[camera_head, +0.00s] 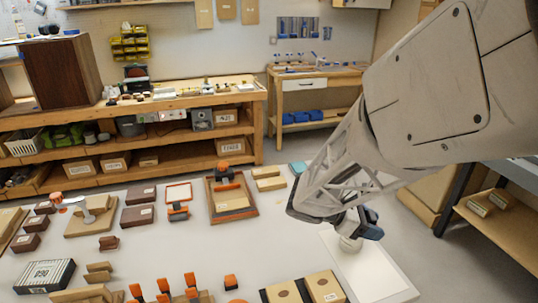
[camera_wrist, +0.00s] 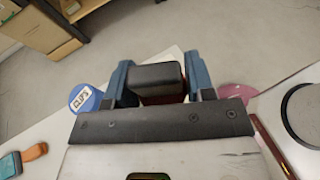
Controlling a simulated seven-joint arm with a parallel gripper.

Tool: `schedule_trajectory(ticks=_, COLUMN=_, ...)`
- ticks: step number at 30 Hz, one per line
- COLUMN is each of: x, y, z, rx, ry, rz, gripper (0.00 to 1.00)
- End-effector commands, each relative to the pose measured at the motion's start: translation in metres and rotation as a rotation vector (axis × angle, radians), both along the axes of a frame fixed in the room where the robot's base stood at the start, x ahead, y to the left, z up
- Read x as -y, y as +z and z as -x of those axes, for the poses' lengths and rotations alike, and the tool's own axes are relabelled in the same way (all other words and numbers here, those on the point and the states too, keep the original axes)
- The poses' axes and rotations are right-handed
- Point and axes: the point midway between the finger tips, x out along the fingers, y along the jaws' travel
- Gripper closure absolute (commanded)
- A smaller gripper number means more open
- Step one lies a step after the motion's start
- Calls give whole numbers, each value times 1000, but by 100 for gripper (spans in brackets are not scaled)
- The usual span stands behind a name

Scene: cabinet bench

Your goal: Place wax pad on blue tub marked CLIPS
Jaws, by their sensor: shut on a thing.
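My gripper (camera_wrist: 158,82) has its two blue fingers closed on a dark block with a reddish-brown lower part, which I take to be the wax pad (camera_wrist: 156,78). In the head view my gripper (camera_head: 362,223) is over the right part of the white table; the held block cannot be made out there. The blue tub marked CLIPS (camera_wrist: 74,104) shows in the wrist view, left of the left finger and apart from the block. I cannot pick out this tub in the head view; my arm may hide it.
A pink round thing (camera_wrist: 238,91) is right of the fingers and a dark-rimmed round thing (camera_wrist: 304,112) lies further right. A white board (camera_head: 372,270) lies below my gripper. Several orange-handled tools (camera_head: 190,281) and brown blocks (camera_head: 138,217) fill the table's left and front.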

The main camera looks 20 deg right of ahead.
Motion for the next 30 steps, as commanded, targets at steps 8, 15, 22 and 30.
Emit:
schedule_trajectory(ticks=8, x=9, y=-2, z=-16, rx=-1, ry=-1, rz=-1, gripper=74)
schedule_trajectory(ticks=15, x=28, y=-6, z=-50, rx=-2, ry=-1, rz=0, gripper=74)
schedule_trajectory(ticks=22, x=47, y=-9, z=-84, rx=0, ry=-1, rz=0, gripper=74)
schedule_trajectory(ticks=30, x=68, y=-14, z=-122, rx=0, ry=0, rz=0, gripper=74)
